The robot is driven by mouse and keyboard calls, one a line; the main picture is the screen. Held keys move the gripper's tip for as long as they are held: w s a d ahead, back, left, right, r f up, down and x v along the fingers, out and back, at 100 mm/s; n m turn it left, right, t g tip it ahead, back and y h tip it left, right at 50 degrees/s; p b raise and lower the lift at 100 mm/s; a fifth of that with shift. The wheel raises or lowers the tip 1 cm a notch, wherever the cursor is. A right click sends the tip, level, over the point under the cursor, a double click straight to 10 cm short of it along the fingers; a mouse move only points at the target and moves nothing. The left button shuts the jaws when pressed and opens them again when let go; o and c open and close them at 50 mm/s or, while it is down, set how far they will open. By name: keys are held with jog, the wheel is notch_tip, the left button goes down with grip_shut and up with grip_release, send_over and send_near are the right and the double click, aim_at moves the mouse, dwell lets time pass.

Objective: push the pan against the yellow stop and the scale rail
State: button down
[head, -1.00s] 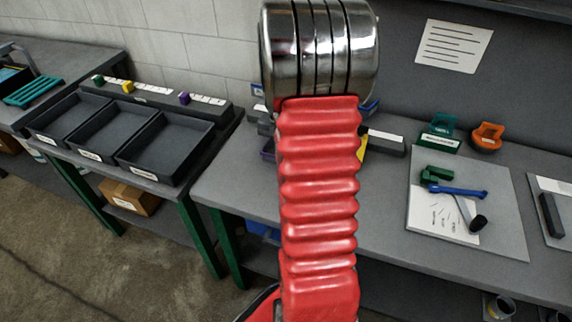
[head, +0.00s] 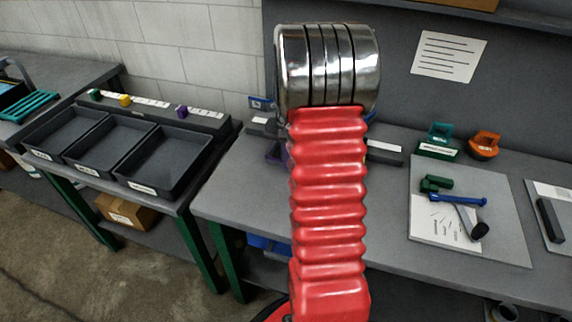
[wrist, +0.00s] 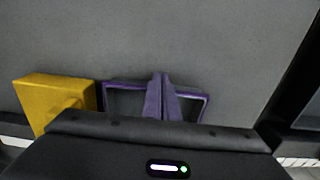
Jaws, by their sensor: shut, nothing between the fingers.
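In the wrist view the pan (wrist: 207,108) shows as a thin purple rim around a grey inside. The yellow stop (wrist: 50,92) is close beside its left end; I cannot tell if they touch. My gripper (wrist: 161,76) is shut and empty, its fingers crossing the middle of the pan, tips past its upper rim edge. My gripper's body hides the pan's lower side. The scale rail's white markings (wrist: 298,162) show at the bottom corners. In the head view, my red arm hides the stop and most of the pan (head: 277,153); the rail (head: 385,147) shows on both sides.
Three dark trays (head: 163,158) stand on the left bench, with small coloured blocks on a rail behind. On the right, a green holder (head: 438,142), an orange one (head: 484,145) and a board with a blue-handled tool (head: 458,197) lie on the bench. Bare bench lies before the arm.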

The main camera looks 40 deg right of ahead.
jog(key=shift+d, duration=0.1)
jog(key=shift+s+a, duration=0.15)
jog(key=shift+a, duration=0.25)
jog(key=a, duration=0.1)
jog(key=s+a, duration=0.1)
jog(key=shift+s+a, duration=0.2)
jog(key=shift+a, duration=0.15)
notch_tip(320, 180, up, 10)
jog(key=shift+a+f, duration=0.1)
dwell(0.4)
jog(key=s+a+r+n+t, duration=0.2)
jog(key=s+a+r+n, duration=0.1)
jog(key=a, duration=0.7)
jog(key=s+a+r+n+t, duration=0.1)
jog(key=s+a+r+n, duration=0.2)
jog(key=a, duration=0.7)
jog(key=s+a+r+n+t, duration=0.2)
jog(key=s+a+n, duration=0.4)
jog(key=a, duration=0.4)
jog(key=shift+s+r+t, duration=0.3)
jog(key=shift+s+r, duration=0.3)
jog(key=shift+s, duration=0.2)
